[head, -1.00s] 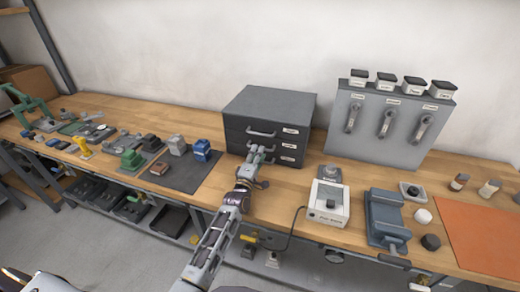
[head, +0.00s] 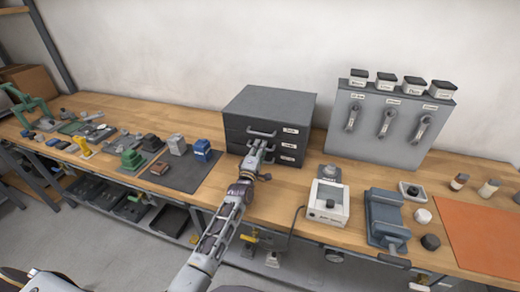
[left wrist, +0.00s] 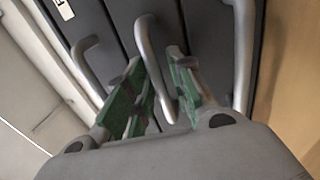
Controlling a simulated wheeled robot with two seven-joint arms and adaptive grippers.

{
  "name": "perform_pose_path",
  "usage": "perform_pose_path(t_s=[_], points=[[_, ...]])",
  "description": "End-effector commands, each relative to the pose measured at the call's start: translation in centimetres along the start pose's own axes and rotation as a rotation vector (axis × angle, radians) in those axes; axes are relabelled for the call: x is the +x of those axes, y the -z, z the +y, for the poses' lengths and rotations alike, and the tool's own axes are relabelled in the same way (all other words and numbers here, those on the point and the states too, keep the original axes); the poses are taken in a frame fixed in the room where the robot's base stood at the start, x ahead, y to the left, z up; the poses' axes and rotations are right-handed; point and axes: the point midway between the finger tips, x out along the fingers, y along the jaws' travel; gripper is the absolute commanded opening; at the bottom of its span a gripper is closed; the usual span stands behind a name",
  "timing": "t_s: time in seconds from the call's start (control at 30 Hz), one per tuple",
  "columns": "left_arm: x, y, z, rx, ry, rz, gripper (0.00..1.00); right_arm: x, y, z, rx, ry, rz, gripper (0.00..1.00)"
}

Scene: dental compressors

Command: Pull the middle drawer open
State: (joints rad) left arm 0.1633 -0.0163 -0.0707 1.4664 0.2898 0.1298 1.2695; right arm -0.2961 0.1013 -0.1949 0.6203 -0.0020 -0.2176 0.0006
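The dark grey drawer unit (head: 268,103) stands at the back of the bench with three stacked, labelled drawers. The middle drawer (head: 288,146) looks flush with the others; its handle is mostly hidden behind my gripper in the head view. My left gripper (head: 257,147) is at the front of the unit. In the left wrist view its green-padded fingers (left wrist: 156,80) are apart, one on each side of the grey middle handle (left wrist: 152,62). The handle lies between them, and firm contact does not show. My right gripper is not in view.
A white device (head: 327,203) and a blue-grey vise-like block (head: 386,220) stand right of my arm. A dark mat (head: 185,175) with small parts lies to the left. Bench space directly before the drawers is mostly clear apart from my arm.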

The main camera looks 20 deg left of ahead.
Motion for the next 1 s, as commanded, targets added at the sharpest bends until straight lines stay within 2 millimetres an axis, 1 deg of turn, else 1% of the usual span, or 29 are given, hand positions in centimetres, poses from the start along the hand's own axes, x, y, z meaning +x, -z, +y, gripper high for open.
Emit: perform_pose_path(t_s=[0.03,0.13,0.5,0.67,0.87,1.0], points=[[0.0,0.0,0.0,0.000,0.000,0.000,0.13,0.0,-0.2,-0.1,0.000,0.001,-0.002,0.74],[0.0,0.0,0.0,0.000,0.000,0.000,0.00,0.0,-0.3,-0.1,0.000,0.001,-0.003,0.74],[-0.1,0.0,0.0,0.000,0.001,0.000,0.00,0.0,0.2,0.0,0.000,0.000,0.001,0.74],[-0.4,0.0,0.0,0.000,0.002,0.000,0.00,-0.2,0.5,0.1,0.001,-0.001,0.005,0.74],[-1.5,0.0,0.2,0.000,0.003,-0.001,0.00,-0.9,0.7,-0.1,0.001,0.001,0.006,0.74],[-2.9,0.0,0.5,0.001,0.005,-0.001,0.00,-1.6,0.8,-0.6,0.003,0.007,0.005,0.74]])
